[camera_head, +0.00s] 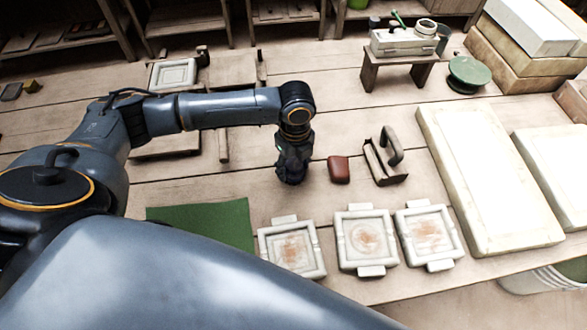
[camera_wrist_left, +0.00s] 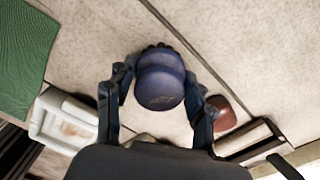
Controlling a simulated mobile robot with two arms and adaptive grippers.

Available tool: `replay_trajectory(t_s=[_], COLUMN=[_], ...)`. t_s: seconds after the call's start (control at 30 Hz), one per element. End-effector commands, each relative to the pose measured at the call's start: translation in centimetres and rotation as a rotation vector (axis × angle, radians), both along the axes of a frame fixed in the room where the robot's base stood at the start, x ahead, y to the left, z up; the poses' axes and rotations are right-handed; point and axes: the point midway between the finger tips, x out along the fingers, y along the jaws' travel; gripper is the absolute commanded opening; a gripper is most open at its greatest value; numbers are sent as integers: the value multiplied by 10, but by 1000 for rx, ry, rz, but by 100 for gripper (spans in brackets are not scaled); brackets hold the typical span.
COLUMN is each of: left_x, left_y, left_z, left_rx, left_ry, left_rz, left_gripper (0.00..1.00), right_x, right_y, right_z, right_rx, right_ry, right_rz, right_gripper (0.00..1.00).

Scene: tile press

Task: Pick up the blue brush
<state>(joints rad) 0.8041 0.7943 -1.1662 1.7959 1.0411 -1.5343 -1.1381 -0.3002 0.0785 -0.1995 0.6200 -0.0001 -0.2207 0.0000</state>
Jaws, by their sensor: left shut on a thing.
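The blue brush (camera_wrist_left: 160,82) has a rounded, dark blue top and shows in the left wrist view between the two fingers of my left gripper (camera_wrist_left: 160,95). My left gripper is shut on it. In the head view my left gripper (camera_head: 292,165) points down over the table, left of the red-brown block. There the brush cannot be told apart from the dark fingers. Whether the brush still touches the table is unclear. My right gripper is in neither view.
The red-brown block (camera_head: 339,169) and a handled tool (camera_head: 384,160) lie close on the right. White square moulds (camera_head: 291,249) line the front, beside a green mat (camera_head: 205,222). Large pale slabs (camera_head: 485,175) lie at right. A small stand (camera_head: 398,60) is behind.

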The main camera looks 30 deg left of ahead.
Motion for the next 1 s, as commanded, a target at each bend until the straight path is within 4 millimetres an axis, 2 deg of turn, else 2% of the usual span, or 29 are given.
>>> replay_trajectory(t_s=[0.33, 0.53, 0.8, 1.0], left_x=[0, 1, -46, -91], left_y=[0, 0, -24, -45], left_z=[6, 33, 95, 114], left_rx=[-1, -2, -4, -2], left_ry=[0, -4, -5, -1], left_rz=[0, 1, -6, -6], left_gripper=[21, 21, 21, 21], right_x=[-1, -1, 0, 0], right_y=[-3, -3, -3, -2], right_z=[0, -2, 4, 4], right_rx=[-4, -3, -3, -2], right_ry=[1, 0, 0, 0], right_rz=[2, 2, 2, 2], right_gripper=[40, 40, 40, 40])
